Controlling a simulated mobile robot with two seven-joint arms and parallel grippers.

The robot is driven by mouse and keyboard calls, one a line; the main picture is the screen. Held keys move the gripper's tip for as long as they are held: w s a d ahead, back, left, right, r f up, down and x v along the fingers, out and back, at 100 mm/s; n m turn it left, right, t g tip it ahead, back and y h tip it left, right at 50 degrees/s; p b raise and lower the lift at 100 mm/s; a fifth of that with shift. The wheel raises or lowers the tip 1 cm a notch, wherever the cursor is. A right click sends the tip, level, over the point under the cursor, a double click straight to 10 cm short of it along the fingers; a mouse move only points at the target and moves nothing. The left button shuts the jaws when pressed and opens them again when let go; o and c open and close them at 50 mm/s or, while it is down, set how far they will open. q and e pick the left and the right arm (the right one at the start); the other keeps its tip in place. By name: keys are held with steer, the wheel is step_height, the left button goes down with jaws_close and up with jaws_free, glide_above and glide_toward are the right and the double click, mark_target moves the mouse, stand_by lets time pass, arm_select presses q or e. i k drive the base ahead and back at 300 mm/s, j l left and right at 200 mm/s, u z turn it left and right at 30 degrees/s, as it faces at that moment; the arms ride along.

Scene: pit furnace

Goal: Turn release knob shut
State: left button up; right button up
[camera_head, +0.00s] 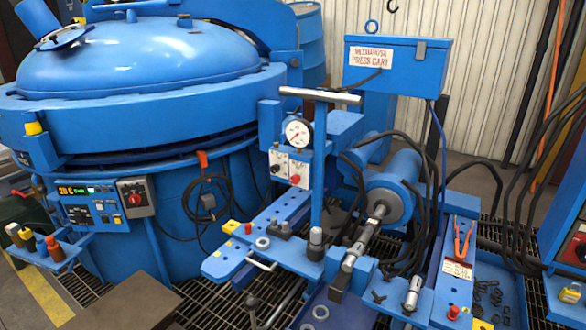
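The blue press cart, with a box (398,64) labelled "PRESS CART", stands right of the furnace. Under its round gauge (297,132) is a white panel holding a black knob (275,168) and a red knob (295,178). A dark-capped cylindrical fitting (315,240) stands upright on the cart's lower deck. No label tells me which of these is the release knob, and I cannot tell whether any is open or shut. Neither of my grippers shows in the head view.
The large blue pit furnace (140,60) with its domed lid fills the left. A control panel (105,203) sits on its side. Black hoses (425,190) loop around the cart's cylinder (390,192). Orange-handled pliers (463,236) lie at right. The floor is dark grating.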

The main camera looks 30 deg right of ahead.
mark_target(295, 178)
steer(key=z, duration=0.9)
steer(key=i+z, duration=0.1)
steer(key=z, duration=0.3)
steer(key=j+z, duration=0.15)
steer(key=z, duration=0.2)
steer(key=i+j+z, duration=0.1)
steer(key=z, duration=0.3)
steer(key=i+j+z, duration=0.1)
steer(key=j+z, duration=0.85)
steer(key=j, duration=1.15)
